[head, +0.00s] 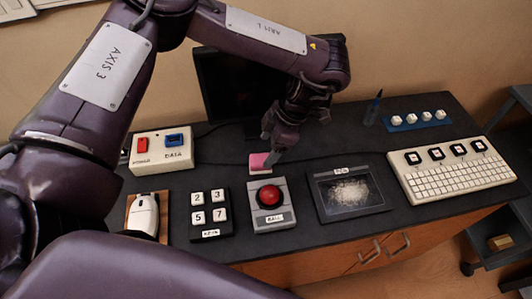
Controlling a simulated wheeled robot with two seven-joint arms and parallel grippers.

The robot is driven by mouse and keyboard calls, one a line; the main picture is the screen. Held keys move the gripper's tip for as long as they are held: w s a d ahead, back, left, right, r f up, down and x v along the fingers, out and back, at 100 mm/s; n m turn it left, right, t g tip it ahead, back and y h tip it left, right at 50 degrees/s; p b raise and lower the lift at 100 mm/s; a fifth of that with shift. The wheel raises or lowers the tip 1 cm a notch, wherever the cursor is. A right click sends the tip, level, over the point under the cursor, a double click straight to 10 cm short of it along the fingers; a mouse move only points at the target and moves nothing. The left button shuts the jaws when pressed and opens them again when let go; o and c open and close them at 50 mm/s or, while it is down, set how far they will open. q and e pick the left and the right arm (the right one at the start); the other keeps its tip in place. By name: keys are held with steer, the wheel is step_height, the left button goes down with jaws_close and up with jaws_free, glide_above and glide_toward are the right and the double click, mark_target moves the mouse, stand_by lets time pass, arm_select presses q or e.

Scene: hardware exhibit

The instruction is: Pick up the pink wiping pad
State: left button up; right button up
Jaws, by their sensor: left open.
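The pink wiping pad (259,162) lies on the dark tabletop, just behind the grey box with the red button. My left gripper (271,148) points down right at the pad, and its fingers cover part of the pad's right side. It is open. I cannot tell whether a finger touches the pad. My right gripper is not in the head view.
The red-button box (270,219) stands in front of the pad. A numbered key block (210,214), a white mouse (144,214) and a switch box (162,150) are left. A framed panel (347,194) and a keyboard (451,168) are right. A dark monitor (226,88) stands behind.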

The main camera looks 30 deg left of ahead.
mark_target(261, 159)
arm_select(q)
steer(key=shift+x, duration=1.05)
steer(key=x, duration=0.4)
steer(key=shift+w+f, duration=0.15)
steer(key=shift+f, duration=0.4)
steer(key=c, duration=1.1)
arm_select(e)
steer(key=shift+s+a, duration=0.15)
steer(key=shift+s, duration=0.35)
